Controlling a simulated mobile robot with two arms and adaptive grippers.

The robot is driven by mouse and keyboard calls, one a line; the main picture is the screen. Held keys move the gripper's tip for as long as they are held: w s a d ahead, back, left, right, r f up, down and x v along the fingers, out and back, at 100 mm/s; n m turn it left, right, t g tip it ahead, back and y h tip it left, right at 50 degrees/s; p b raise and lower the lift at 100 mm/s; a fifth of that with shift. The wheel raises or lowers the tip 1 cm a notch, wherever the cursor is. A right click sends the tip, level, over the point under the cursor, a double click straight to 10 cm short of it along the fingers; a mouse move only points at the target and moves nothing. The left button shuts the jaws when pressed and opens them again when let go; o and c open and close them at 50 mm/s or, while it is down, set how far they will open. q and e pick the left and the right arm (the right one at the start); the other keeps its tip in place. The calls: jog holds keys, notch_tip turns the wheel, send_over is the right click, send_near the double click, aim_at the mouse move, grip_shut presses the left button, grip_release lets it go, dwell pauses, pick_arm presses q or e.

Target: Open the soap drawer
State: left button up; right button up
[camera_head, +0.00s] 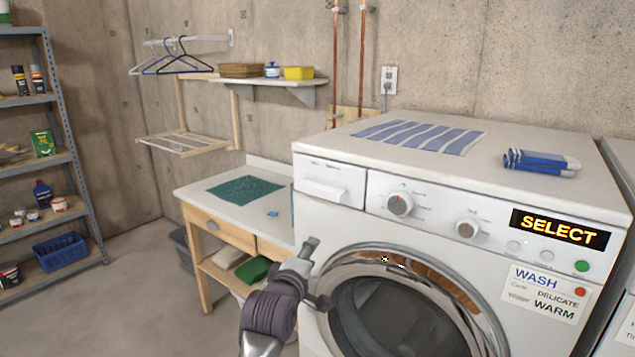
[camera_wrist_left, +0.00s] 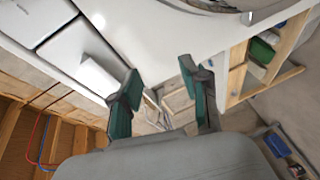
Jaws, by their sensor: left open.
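The soap drawer (camera_head: 343,178) is a white panel at the upper left of the washing machine's front (camera_head: 420,225), and it looks shut. Its protruding handle (camera_head: 322,192) runs along the lower part of the panel. My left gripper (camera_head: 318,273) is open and empty, below the drawer and beside the round door in the head view. In the left wrist view, the drawer (camera_wrist_left: 72,48) and its handle (camera_wrist_left: 100,78) appear left of my left gripper (camera_wrist_left: 158,95). The handle is not between the fingers; whether one finger touches it I cannot tell. My right gripper is not in view.
The round door (camera_head: 400,310) bulges beside my left gripper. A wooden table (camera_head: 222,228) with a teal mat (camera_head: 245,189) stands left of the washer. Striped cloth (camera_head: 420,136) and folded blue cloth (camera_head: 541,163) lie on the washer's top.

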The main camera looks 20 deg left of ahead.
pick_arm(q)
jog(key=n+t, duration=0.2)
send_near(317, 194)
jog(key=shift+y, duration=0.4)
jog(key=w+p, duration=0.1)
jog(key=w, duration=0.2)
jog(key=w+p, duration=0.2)
jog(key=w, duration=0.2)
jog(key=w+p, duration=0.1)
jog(key=w, duration=0.2)
jog(key=shift+w+r, duration=0.15)
jog(key=shift+r, duration=0.1)
jog(key=shift+a, duration=0.1)
jog(key=shift+f, duration=0.1)
grip_shut()
